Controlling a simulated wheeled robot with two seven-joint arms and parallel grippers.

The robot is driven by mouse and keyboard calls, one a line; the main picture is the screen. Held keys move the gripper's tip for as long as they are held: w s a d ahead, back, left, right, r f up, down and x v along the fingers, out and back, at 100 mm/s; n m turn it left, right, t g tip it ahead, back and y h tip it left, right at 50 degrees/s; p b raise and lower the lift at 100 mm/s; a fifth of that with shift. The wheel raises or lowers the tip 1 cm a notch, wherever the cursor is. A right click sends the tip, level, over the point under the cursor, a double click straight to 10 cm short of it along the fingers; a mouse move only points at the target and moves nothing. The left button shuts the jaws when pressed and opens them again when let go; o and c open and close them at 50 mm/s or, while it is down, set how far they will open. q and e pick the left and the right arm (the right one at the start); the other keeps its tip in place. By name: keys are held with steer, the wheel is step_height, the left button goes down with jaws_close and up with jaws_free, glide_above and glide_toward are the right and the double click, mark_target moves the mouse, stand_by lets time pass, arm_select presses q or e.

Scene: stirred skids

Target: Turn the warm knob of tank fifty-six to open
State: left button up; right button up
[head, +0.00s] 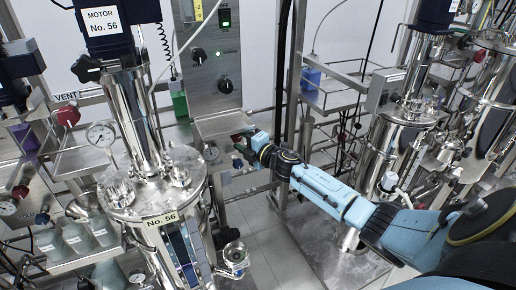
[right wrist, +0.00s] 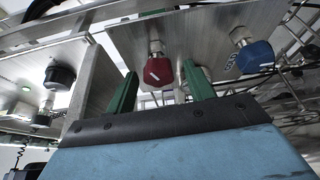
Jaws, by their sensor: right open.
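Tank fifty-six (head: 165,195) stands at left in the head view, a steel vessel with a "No. 56" plate and a motor labelled the same. My right gripper (head: 241,151) is open at the box. In the right wrist view its green fingers (right wrist: 160,69) appear on either side of the red knob; contact cannot be told. My left gripper is out of view.
A control panel (head: 212,60) with black dials and a green light rises above the box. A red vent knob (head: 68,115) and a gauge (head: 101,134) are left of the tank. Another steel tank (head: 395,140) stands at right. Open floor lies between the tanks.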

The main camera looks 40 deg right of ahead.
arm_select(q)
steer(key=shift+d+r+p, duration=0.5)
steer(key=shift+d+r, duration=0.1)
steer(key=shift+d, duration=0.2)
arm_select(e)
steer(key=s+d, duration=0.1)
steer(key=s, duration=1)
steer(key=shift+s+d+r, duration=0.2)
steer(key=shift+d, duration=0.2)
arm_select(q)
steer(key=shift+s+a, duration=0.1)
arm_select(e)
steer(key=shift+f, duration=0.1)
stand_by(0.7)
